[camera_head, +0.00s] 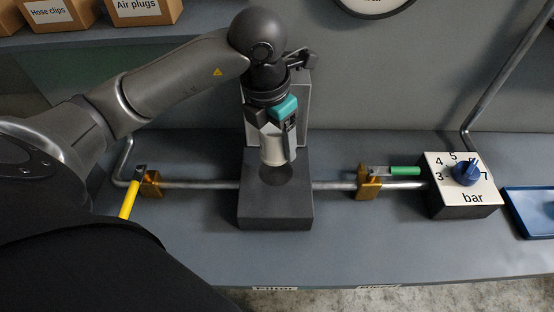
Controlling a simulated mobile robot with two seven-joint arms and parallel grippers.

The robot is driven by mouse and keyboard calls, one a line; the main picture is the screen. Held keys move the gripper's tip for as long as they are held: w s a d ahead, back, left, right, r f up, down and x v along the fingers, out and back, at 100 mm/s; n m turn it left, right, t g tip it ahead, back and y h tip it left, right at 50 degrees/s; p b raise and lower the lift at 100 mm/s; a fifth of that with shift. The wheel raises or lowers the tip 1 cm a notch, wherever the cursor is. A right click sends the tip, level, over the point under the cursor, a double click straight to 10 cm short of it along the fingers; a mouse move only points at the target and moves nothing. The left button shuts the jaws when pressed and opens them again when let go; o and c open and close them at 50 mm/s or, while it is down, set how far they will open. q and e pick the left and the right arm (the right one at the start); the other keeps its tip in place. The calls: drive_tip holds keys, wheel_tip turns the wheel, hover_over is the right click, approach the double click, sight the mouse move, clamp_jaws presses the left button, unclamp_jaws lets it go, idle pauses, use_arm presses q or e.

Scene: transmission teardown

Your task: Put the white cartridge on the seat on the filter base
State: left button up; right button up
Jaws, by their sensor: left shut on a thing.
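My left gripper (276,115) is shut on the white cartridge (277,150). The cartridge hangs upright below the gripper, over the dark filter base (275,210). A dark round seat (275,173) shows on top of the base, just under the cartridge's lower end. I cannot tell whether the cartridge touches the seat or is slightly above it. The gripper hides the cartridge's top. My right gripper is not in view.
A pipe (215,185) runs through the base. A yellow-handled valve (129,198) is on the left, a green-handled valve (404,171) on the right. A pressure dial box (463,187) and blue tray (530,212) stand further right. Labelled boxes (145,12) sit on a shelf behind.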

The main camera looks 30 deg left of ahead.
sight(271, 128)
use_arm(q)
drive_tip(key=shift+f+b, duration=0.35)
drive_tip(key=shift+f, duration=2.45)
drive_tip(key=shift+f, duration=0.15)
drive_tip(key=o, duration=1.4)
drive_tip(key=shift+r, duration=0.2)
drive_tip(key=r, duration=0.4)
drive_tip(key=s+r+p, duration=0.1)
drive_tip(key=r, duration=0.6)
drive_tip(key=shift+s+a+r+p, duration=0.2)
drive_tip(key=shift+s+r+p, duration=0.15)
drive_tip(key=shift+r+p, duration=0.05)
